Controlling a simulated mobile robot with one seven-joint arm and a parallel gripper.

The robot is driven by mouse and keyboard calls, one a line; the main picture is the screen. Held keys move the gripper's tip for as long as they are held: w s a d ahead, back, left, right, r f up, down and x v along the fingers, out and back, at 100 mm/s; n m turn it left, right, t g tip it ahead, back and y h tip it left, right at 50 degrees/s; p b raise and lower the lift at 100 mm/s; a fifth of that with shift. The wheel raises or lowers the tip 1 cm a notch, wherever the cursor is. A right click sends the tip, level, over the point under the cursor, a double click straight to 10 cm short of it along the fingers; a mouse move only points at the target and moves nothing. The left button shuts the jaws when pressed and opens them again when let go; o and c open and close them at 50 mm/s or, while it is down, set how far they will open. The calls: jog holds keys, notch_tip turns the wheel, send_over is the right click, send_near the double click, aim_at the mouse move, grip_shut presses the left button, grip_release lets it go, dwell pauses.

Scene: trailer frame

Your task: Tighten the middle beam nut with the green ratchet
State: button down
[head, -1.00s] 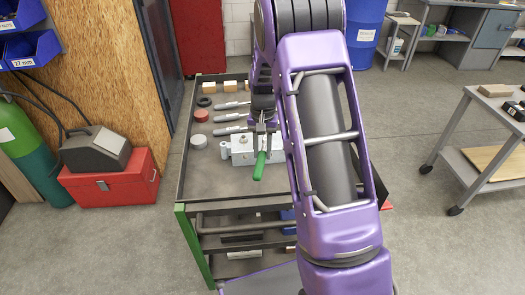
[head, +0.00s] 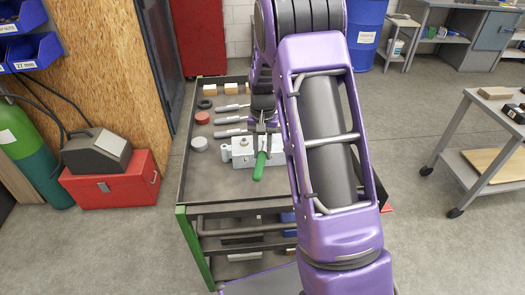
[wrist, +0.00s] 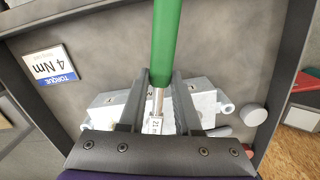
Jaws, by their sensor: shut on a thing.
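The green ratchet shows as a green handle (head: 259,166) in the head view, pointing toward the near side of the cart. In the wrist view its handle (wrist: 166,45) runs up from a metal shank with a small label. My gripper (head: 262,130) is over the grey metal beam assembly (head: 243,153); in the wrist view my gripper (wrist: 160,80) is shut on the ratchet around its shank. The beam assembly (wrist: 205,105) lies beneath the fingers there. The ratchet head and the middle nut are hidden, so I cannot tell whether they touch.
The cart top (head: 205,185) is clear at the near left. Several grey-handled tools (head: 230,119) lie behind the beam, beside a red round part (head: 202,117) and a grey cylinder (head: 199,143). A "TORQUE 4 Nm" card (wrist: 50,64) lies on the cart. The cart has raised edges.

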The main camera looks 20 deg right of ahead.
jog(key=shift+r, duration=0.4)
jog(key=shift+r+p, duration=0.3)
jog(key=shift+p, duration=0.1)
jog(key=shift+r, duration=2)
jog(key=c, duration=1.2)
grip_release()
grip_shut()
